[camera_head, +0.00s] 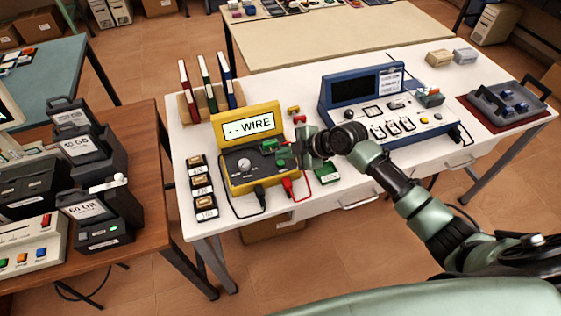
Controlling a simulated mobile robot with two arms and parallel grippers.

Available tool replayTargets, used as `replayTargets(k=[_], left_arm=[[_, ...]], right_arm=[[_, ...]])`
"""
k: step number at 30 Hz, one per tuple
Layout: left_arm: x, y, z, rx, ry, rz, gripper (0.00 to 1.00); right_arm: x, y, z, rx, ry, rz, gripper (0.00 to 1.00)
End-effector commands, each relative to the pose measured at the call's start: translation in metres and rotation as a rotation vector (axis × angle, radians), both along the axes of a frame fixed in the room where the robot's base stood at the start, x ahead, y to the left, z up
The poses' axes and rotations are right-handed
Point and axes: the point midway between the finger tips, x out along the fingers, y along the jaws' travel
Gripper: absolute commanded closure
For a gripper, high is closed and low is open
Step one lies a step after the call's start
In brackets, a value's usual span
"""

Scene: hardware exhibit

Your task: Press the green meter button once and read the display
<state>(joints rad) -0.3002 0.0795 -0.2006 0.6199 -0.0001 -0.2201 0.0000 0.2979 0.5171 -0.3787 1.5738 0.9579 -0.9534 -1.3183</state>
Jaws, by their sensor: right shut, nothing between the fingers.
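The yellow meter (232,183) stands on the white table with its lid display (251,126) upright. My right gripper (284,149) is shut and empty over the right side of the meter's panel. Small green and red parts show around the fingertips; the gripper partly covers this area, so I cannot tell whether it touches the green button. My left gripper is not in view.
A blue bench instrument (385,102) stands right of the meter, behind my right forearm. Labelled switches (202,189) line the left side. A small green box (327,173) sits near the front edge.

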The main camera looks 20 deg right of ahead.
Motion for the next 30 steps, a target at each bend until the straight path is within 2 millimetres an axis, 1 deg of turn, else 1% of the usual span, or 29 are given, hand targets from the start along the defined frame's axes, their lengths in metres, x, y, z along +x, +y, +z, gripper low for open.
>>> replayTargets(k=[8, 15, 30], left_arm=[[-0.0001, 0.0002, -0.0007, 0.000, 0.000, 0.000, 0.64], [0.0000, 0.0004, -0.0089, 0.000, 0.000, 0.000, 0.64], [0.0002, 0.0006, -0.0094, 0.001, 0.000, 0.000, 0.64]], right_arm=[[0.0000, 0.0000, -0.0008, 0.000, 0.000, 0.000, 1.00], [-0.0001, -0.0002, -0.0091, -0.001, 0.000, 0.000, 1.00], [0.0000, 0.0000, -0.0096, 0.000, 0.000, 0.000, 1.00]])
